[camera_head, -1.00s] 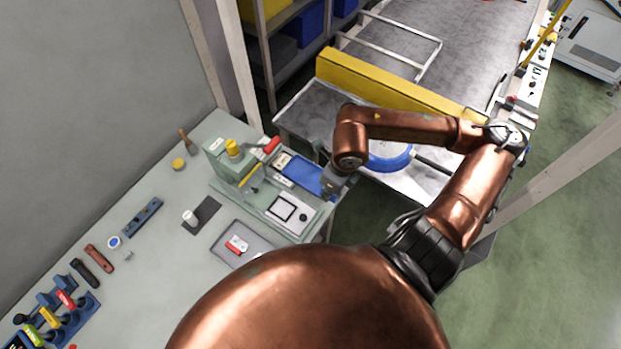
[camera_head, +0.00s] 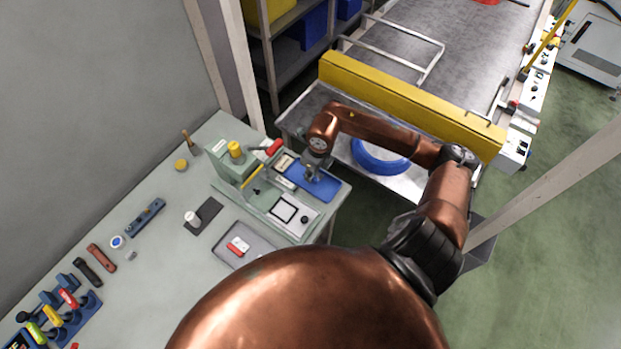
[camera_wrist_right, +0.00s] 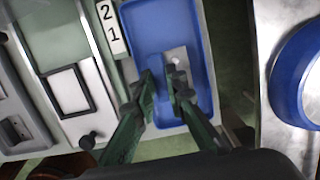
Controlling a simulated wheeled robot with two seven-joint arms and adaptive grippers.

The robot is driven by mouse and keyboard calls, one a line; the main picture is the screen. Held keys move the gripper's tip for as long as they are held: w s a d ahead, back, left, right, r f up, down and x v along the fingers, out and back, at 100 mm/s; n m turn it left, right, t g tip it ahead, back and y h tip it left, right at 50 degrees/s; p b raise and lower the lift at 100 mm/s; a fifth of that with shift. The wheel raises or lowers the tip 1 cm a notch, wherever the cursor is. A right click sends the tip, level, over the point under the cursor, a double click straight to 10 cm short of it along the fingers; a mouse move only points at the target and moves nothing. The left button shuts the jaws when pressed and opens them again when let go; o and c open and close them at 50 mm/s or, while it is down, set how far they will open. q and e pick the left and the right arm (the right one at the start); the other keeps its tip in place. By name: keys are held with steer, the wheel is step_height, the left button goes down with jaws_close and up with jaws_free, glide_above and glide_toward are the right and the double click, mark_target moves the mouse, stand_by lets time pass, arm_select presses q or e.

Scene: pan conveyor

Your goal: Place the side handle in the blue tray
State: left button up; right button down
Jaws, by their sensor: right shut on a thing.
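The blue tray (camera_head: 325,187) lies at the right end of the bench fixture. It also fills the upper middle of the right wrist view (camera_wrist_right: 150,30). My right gripper (camera_head: 312,172) is low over the tray, pointing down. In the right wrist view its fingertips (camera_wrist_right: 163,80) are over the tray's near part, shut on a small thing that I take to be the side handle. A small light grey piece (camera_wrist_right: 176,56) shows just beyond the fingertips, over the tray floor. The handle's shape is mostly hidden by the fingers. My left gripper is not in view.
A fixture with a yellow knob (camera_head: 235,149) and a red handle (camera_head: 273,147) stands left of the tray. A blue pan (camera_head: 378,163) lies on the metal table to the right. A grey tray (camera_head: 256,240) with a red-and-white piece lies nearer.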

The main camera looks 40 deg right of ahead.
mark_target(315, 179)
steer(key=shift+w+f, duration=0.1)
steer(key=shift+f, duration=1.55)
steer(key=shift+f, duration=0.2)
steer(key=c, duration=2.2)
jaws_free()
steer(key=shift+c, duration=0.2)
steer(key=shift+r, duration=0.15)
step_height(315, 179, up, 12)
steer(key=s, duration=0.1)
steer(key=shift+s+d, duration=0.25)
steer(key=shift+s, duration=0.1)
